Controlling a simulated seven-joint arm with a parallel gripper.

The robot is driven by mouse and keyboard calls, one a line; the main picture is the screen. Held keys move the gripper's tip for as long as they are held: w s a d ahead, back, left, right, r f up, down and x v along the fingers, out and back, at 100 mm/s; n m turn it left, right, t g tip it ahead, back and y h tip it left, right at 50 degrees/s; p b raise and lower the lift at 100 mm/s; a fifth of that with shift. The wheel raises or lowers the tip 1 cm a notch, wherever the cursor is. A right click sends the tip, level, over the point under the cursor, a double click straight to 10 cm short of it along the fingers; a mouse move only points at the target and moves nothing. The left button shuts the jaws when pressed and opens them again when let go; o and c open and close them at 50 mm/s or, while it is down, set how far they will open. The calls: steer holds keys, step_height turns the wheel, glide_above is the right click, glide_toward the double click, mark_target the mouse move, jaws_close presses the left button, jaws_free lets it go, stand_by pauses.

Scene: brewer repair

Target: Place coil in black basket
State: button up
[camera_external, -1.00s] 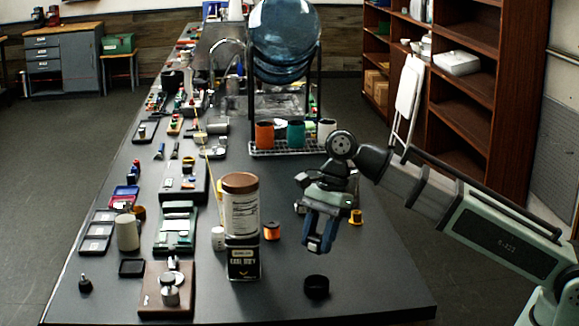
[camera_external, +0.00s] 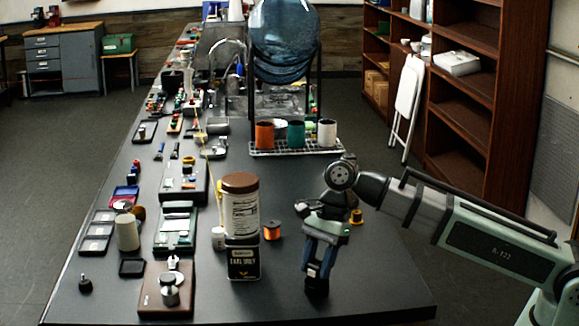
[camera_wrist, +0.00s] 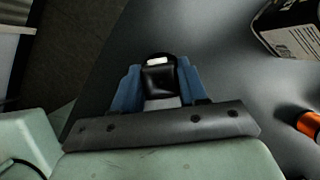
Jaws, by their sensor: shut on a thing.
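My gripper (camera_external: 316,276) points down near the front right of the dark table and is shut on a low, round black piece (camera_external: 317,293). In the wrist view, the blue fingers of my gripper (camera_wrist: 158,88) flank this black piece (camera_wrist: 157,76), which has a white patch at its far edge. Whether it is a coil or a basket I cannot tell. An orange spool, coil-like (camera_external: 272,231), stands on the table left of my gripper, and it also shows at the right of the wrist view (camera_wrist: 310,124). A small black square tray (camera_external: 132,267) lies at the left.
A brown-lidded canister (camera_external: 240,205) stands on a black tin (camera_external: 243,263) left of my gripper. A brown board with metal parts (camera_external: 152,300) lies farther left. Cups stand on a wire rack (camera_external: 290,149). The table's front right is clear.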

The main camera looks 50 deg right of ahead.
steer(key=shift+f, duration=0.55)
steer(key=o, duration=1.1)
steer(key=shift+r, duration=0.5)
steer(key=v, duration=1.2)
steer(key=shift+r, duration=0.1)
steer(key=shift+o, duration=0.3)
